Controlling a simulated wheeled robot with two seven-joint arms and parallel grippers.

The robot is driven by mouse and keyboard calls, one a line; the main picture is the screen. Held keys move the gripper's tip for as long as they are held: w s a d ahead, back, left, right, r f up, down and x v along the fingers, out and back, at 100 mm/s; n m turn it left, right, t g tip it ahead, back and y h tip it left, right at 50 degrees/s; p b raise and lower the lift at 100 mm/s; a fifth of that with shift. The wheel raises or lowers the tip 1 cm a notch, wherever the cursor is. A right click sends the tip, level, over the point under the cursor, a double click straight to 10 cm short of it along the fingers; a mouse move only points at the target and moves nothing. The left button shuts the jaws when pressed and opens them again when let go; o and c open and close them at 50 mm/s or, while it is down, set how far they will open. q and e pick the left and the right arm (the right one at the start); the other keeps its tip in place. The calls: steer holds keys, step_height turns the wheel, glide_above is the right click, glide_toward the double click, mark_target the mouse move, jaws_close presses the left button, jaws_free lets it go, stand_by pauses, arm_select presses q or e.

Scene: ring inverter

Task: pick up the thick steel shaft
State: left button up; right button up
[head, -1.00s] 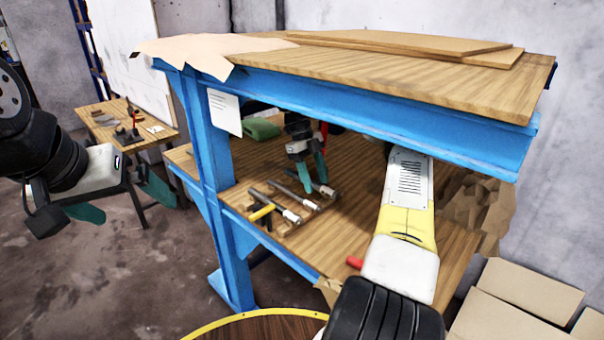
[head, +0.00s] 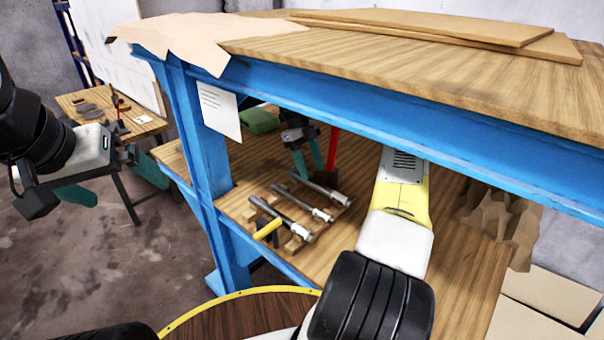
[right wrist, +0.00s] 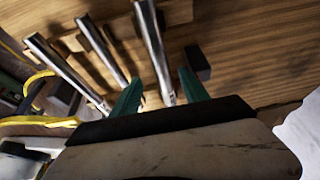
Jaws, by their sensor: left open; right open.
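Three steel shafts lie side by side on a wooden rack on the lower shelf: a left shaft (head: 287,218), a thinner middle shaft (head: 310,207) and a right shaft (head: 322,189). The left and right ones look thicker; I cannot tell surely which is thickest. My right gripper (head: 312,165) is open under the tabletop, just behind the right shaft. In the right wrist view, the right shaft (right wrist: 154,45) has its end between the open green fingers (right wrist: 160,92), with no clear contact. My left gripper (head: 112,182) is open and empty, away from the bench at left.
The blue bench frame (head: 200,130) and thick tabletop (head: 400,70) enclose the shelf from above. A yellow-handled tool (head: 267,229) lies by the rack. A red upright object (head: 332,148) and green item (head: 258,121) stand behind. Crumpled brown paper (head: 505,220) is at right.

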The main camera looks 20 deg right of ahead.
mark_target(317, 182)
steer(key=x, duration=0.5)
steer(key=shift+s+d+f, duration=0.1)
steer(key=shift+s+d, duration=0.1)
steer(key=shift+d, duration=0.1)
steer(key=shift+c, duration=0.4)
jaws_close()
stand_by(0.6)
